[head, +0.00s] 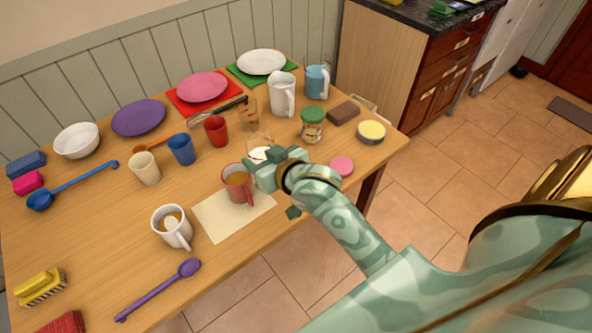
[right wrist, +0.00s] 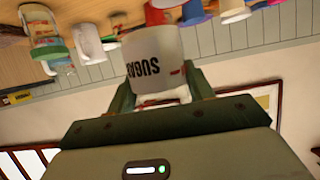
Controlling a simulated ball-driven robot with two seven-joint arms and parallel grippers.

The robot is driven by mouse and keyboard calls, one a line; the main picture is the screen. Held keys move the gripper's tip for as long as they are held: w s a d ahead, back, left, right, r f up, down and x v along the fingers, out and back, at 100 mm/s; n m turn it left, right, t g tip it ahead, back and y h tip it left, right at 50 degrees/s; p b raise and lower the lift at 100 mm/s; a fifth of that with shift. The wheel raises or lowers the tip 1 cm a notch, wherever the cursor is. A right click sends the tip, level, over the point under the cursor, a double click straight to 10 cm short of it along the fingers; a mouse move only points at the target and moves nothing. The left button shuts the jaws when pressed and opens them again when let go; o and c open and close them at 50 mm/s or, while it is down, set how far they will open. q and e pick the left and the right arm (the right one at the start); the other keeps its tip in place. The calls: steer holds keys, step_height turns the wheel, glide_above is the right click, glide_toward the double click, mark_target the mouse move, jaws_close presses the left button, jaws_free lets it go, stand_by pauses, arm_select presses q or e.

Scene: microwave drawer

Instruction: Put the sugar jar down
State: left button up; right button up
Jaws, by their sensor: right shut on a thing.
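The sugar jar (right wrist: 153,62) is a clear jar with a dark SUGAR label and white contents, seen large in the right wrist view. My right gripper (right wrist: 160,90) is shut on it, one finger on each side. In the head view the jar (head: 259,142) shows partly behind my right gripper (head: 255,168), over the right part of the table (head: 110,220). Whether its base touches the tabletop is hidden. My left gripper is not in view.
A red mug (head: 237,187) on a cream mat (head: 213,222) stands close to the gripper, with a white mug (head: 171,228) nearby. A green-lidded jar (head: 312,124), a red cup (head: 216,130) and a pink disc (head: 342,165) are around it.

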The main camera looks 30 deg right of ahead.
steer(key=w+d+f+b, duration=0.2)
steer(key=d+f, duration=0.1)
steer(key=d, duration=0.1)
steer(key=w+d+f+b, duration=0.1)
steer(key=d+f+b, duration=0.1)
steer(key=d+f, duration=0.2)
steer(key=w+d+f+b, duration=0.2)
steer(key=d+f, duration=0.1)
steer(key=d, duration=0.1)
steer(key=shift+w+f+b, duration=0.35)
steer(key=shift+f, duration=0.05)
steer(key=shift+w+d+f, duration=0.1)
steer(key=shift+d+f, duration=0.05)
steer(key=f+b, duration=0.1)
steer(key=f, duration=0.1)
steer(key=f+b, duration=0.2)
steer(key=shift+d, duration=0.2)
steer(key=shift+r, duration=0.25)
steer(key=o, duration=1)
steer(key=shift+f, duration=0.15)
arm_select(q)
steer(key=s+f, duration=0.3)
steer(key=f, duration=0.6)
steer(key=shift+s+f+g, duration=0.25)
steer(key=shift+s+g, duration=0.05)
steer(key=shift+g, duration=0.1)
arm_select(e)
steer(key=shift+o, duration=0.5)
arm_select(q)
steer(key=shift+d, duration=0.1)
